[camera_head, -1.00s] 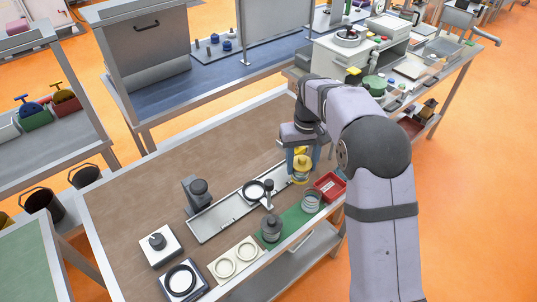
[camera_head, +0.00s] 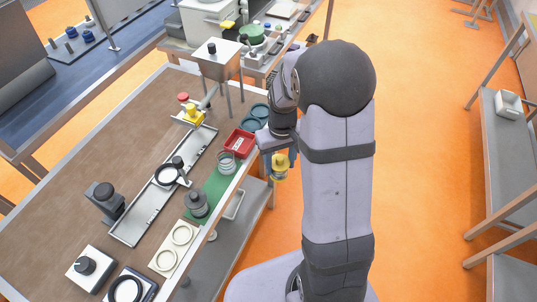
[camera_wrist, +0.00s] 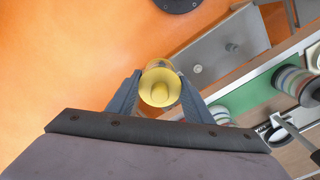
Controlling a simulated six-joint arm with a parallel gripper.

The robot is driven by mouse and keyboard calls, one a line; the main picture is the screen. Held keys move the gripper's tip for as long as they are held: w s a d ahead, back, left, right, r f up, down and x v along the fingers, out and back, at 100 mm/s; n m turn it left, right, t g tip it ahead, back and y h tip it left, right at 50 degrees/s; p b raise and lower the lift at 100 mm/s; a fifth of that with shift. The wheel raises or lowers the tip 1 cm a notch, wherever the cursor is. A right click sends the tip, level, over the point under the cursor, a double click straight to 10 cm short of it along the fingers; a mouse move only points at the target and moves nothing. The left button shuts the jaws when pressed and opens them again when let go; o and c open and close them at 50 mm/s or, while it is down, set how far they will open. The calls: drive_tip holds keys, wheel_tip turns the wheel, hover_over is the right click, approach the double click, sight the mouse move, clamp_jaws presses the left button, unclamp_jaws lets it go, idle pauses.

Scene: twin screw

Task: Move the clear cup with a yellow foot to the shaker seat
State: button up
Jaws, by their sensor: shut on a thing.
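My gripper (camera_wrist: 160,92) is shut on the clear cup with a yellow foot (camera_wrist: 160,86). In the wrist view the yellow foot faces the camera and the clear wall shows only faintly behind it. In the head view the cup (camera_head: 280,168) hangs from my gripper (camera_head: 277,158) off the table's right edge, above the orange floor. A black ring on a square base (camera_head: 127,288) sits at the table's near end, and a white box with a black knob (camera_head: 90,267) stands beside it. I cannot tell for certain which fixture is the shaker seat.
A red tray (camera_head: 240,143), a clear coiled cup (camera_head: 227,163) and a grey jar (camera_head: 197,205) stand along the table's right side, near a green mat (camera_head: 215,185). A cream plate with two rings (camera_head: 173,246) lies nearer. The brown table's left side is clear.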

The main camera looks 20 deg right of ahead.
drive_tip(key=s+a+r+n+p, duration=0.1)
drive_tip(key=a+r+n, duration=0.3)
drive_tip(key=a, duration=0.7)
drive_tip(key=s+a+r+n+p, duration=0.1)
drive_tip(key=s+a+r+n, duration=0.1)
drive_tip(key=a+r, duration=0.65)
drive_tip(key=s+a+n, duration=0.1)
drive_tip(key=s+a, duration=0.4)
drive_tip(key=a, duration=0.4)
drive_tip(key=s+a+f+n+p, duration=0.1)
drive_tip(key=s+a+n, duration=0.1)
drive_tip(key=s+a, duration=0.4)
drive_tip(key=s+a+f+n+p, duration=0.1)
drive_tip(key=s+a, duration=0.5)
drive_tip(key=a, duration=0.6)
drive_tip(key=shift+a+f+n, duration=0.15)
drive_tip(key=shift+a+n, duration=0.25)
drive_tip(key=shift+n, duration=0.1)
drive_tip(key=shift+s+f, duration=0.1)
drive_tip(key=shift+f, duration=0.05)
drive_tip(key=shift+f+b, duration=2)
drive_tip(key=shift+f, duration=0.25)
drive_tip(key=shift+d+f+b, duration=0.1)
drive_tip(key=shift+f+b, duration=0.25)
drive_tip(key=shift+f, duration=0.9)
